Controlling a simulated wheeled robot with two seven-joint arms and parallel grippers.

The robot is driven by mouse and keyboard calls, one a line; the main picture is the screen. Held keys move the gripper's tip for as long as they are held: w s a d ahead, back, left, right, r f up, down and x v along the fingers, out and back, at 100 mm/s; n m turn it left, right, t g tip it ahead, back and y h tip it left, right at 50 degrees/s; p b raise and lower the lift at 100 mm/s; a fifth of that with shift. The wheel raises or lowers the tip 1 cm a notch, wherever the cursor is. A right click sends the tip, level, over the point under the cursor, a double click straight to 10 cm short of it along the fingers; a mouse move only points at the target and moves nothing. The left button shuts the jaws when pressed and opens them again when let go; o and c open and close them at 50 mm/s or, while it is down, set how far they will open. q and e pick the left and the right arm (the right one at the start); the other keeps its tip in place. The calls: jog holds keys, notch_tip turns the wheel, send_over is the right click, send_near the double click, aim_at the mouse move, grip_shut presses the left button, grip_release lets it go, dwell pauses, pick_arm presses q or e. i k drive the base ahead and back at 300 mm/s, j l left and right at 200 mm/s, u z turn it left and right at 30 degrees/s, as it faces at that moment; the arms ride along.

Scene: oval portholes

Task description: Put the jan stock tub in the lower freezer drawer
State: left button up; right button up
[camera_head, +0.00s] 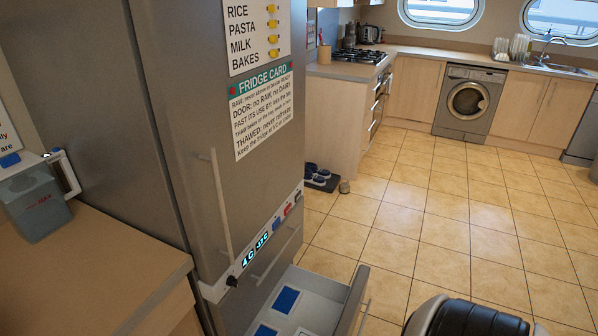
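The tall grey fridge-freezer (135,130) stands at the left with its door shut. Below its display strip, a freezer drawer front with a handle (277,254) is closed. Under that, a lower drawer (352,300) is pulled out to the right. Its pale interior holds items with blue tops or labels (286,300), partly cut off by the bottom edge. I cannot read any name on them, so I cannot tell whether one is the jan stock tub. Neither gripper is in view.
A wooden counter (75,270) at the left carries a grey-blue jug-like container (38,205). My own black and white part shows at the bottom right. Tiled floor (440,230) is clear towards the washing machine (468,100). Shoes on a mat (322,178) lie by the far counter.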

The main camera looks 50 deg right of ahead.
aim_at(316, 315)
jog(key=l+z, duration=0.3)
jog(key=z, duration=0.2)
jog(key=l+z, duration=0.3)
jog(key=z, duration=0.15)
jog(key=i+l+z, duration=0.15)
jog(key=z, duration=0.35)
jog(key=i+l+z, duration=0.1)
jog(key=i+l, duration=0.15)
jog(key=l, duration=0.2)
jog(key=i+l+z, duration=0.1)
jog(key=i+l, duration=0.15)
jog(key=l, duration=0.2)
jog(key=i+l, duration=0.25)
jog(key=l, duration=0.15)
jog(key=z, duration=0.05)
